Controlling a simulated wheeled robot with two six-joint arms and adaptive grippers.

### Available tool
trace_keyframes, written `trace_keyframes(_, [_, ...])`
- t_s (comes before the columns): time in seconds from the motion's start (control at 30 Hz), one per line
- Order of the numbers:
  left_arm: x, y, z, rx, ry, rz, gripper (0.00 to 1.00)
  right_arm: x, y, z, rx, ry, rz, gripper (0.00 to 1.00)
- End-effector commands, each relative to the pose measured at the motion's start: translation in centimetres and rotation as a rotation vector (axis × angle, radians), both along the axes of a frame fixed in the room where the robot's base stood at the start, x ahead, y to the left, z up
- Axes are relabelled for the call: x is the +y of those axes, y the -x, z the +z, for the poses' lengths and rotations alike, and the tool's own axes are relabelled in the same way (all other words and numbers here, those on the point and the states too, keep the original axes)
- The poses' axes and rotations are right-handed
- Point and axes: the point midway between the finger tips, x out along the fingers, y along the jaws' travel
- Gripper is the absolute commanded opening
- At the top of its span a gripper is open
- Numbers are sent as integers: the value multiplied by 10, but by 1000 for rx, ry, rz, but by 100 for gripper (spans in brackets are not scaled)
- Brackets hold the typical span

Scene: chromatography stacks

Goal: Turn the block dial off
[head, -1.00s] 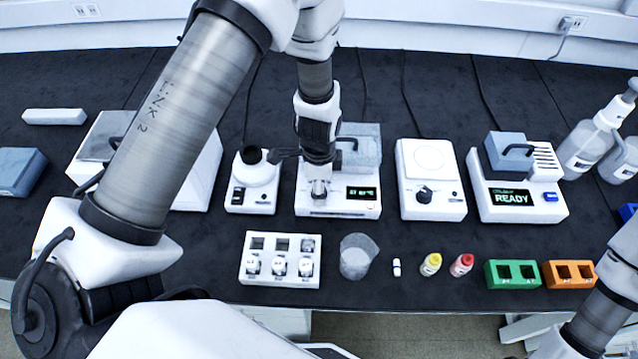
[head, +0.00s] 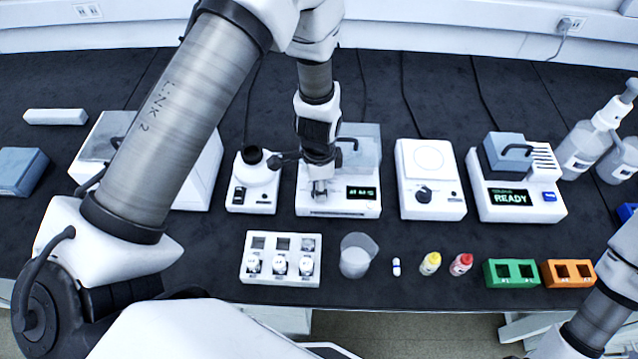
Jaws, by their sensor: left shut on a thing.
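The white block heater (head: 340,207) stands in the middle of the bench, with a grey lidded block (head: 362,145) on top and a dark display (head: 361,193) with green digits too small to read surely. My left gripper (head: 319,190) points down at the left part of its front, where the dial sits. It is shut on the dial, which its fingers and wrist mostly hide. The dial's pointer setting cannot be made out. My right gripper is out of the picture; only part of my right arm shows at the lower right.
A vortex mixer (head: 253,180) stands close left of the heater, and a white stirrer plate (head: 429,175) stands to the right. A device reading READY (head: 513,200) is farther right. In front are a white vial rack (head: 280,270), a beaker (head: 356,258) and small bottles.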

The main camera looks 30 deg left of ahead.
Motion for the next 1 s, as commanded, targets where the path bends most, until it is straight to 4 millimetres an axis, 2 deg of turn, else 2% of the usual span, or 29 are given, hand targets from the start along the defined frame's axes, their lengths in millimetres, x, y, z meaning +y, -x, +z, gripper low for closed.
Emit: trace_keyframes(1.0, [-1,3,0,6,0,941,0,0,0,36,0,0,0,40])
